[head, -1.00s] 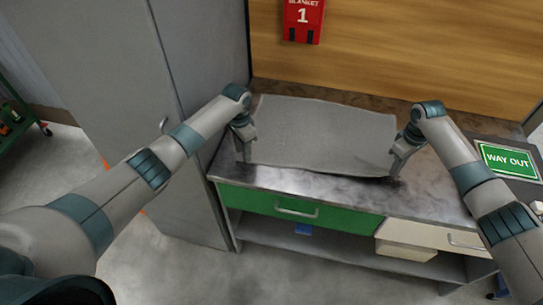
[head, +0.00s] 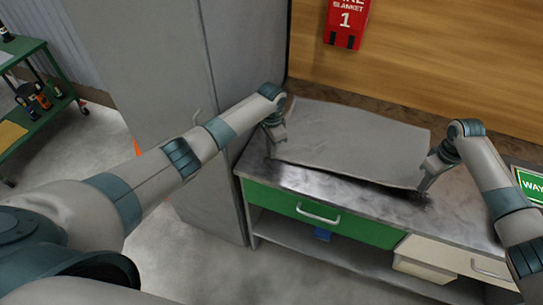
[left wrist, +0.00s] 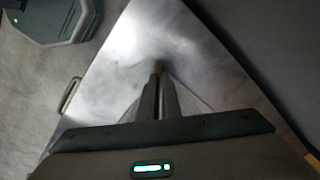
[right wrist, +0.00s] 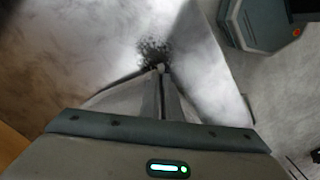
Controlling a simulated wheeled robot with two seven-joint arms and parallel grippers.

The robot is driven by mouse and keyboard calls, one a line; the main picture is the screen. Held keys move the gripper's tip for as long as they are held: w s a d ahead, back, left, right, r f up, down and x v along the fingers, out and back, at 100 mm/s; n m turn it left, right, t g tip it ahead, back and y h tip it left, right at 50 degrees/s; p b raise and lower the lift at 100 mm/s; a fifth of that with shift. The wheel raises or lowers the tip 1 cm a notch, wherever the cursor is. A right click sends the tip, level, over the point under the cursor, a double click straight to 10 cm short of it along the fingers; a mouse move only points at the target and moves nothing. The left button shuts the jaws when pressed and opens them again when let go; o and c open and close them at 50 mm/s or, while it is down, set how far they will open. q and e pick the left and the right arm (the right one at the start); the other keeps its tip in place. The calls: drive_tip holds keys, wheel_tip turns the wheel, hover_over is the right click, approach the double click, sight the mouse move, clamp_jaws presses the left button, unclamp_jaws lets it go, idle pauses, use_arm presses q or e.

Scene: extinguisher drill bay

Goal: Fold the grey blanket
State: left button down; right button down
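The grey blanket (head: 352,143) lies spread out on the dark mottled counter (head: 300,180). Its near edge looks slightly raised above the counter, with dark shadow at the right corner. My left gripper (head: 274,154) is at the near left corner. In the left wrist view its fingers (left wrist: 158,70) are together, with a grey piece of the blanket (left wrist: 194,102) beside them. My right gripper (head: 423,192) is at the near right corner. In the right wrist view its fingers (right wrist: 161,70) are together, with the blanket (right wrist: 112,98) beside them. Both look shut on the cloth.
A green drawer (head: 315,212) and a cream drawer (head: 460,262) are under the counter's front edge. A grey cabinet (head: 165,75) stands at its left. A red fire blanket box (head: 346,22) hangs on the wooden wall. A green sign (head: 530,186) lies at right.

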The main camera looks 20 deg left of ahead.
use_arm(q)
drive_tip(key=shift+r, duration=2.5)
drive_tip(key=shift+r, duration=0.1)
use_arm(e)
drive_tip(key=shift+r, duration=0.1)
